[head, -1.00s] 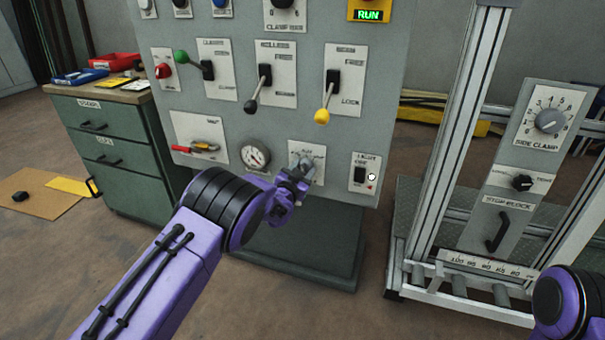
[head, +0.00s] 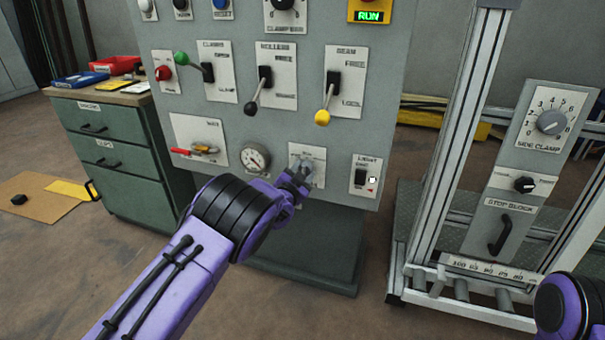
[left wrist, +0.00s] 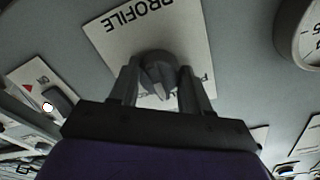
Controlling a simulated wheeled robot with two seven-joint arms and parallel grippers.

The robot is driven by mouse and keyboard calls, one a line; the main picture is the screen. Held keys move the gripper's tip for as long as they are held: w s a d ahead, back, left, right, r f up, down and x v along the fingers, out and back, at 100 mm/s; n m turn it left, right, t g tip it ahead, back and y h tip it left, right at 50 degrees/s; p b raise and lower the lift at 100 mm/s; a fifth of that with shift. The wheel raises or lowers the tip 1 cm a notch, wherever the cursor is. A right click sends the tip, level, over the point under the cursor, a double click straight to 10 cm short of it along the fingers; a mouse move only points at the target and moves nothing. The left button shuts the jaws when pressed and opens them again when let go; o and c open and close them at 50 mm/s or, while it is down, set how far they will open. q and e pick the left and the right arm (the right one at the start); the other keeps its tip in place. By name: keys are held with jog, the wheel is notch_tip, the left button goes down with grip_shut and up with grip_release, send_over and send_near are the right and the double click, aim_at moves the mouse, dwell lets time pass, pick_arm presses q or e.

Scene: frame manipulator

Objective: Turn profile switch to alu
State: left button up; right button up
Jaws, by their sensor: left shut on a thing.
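The profile switch is a dark round knob (left wrist: 158,72) on a white plate marked PROFILE (left wrist: 120,28) in the left wrist view. A pale pointer ridge on it points toward the picture's bottom. My left gripper (left wrist: 157,88) has one finger on each side of the knob and is shut on it. In the head view my left gripper (head: 298,172) covers most of the knob in front of the plate (head: 318,160), low on the grey panel. The setting labels are mostly hidden, so I cannot tell which one the pointer meets.
A gauge (head: 255,157) sits left of the plate and a light switch (head: 362,175) sits right of it. Levers with black (head: 251,108) and yellow (head: 322,117) knobs hang above. An aluminium frame (head: 450,150) stands to the right.

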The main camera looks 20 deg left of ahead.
pick_arm(q)
jog(key=o, duration=1.1)
jog(key=shift+c, duration=0.2)
jog(key=shift+s, duration=0.15)
jog(key=s+p, duration=0.1)
jog(key=s, duration=0.9)
jog(key=shift+s+a, duration=0.15)
jog(key=shift+a, duration=0.1)
jog(key=shift+r, duration=0.1)
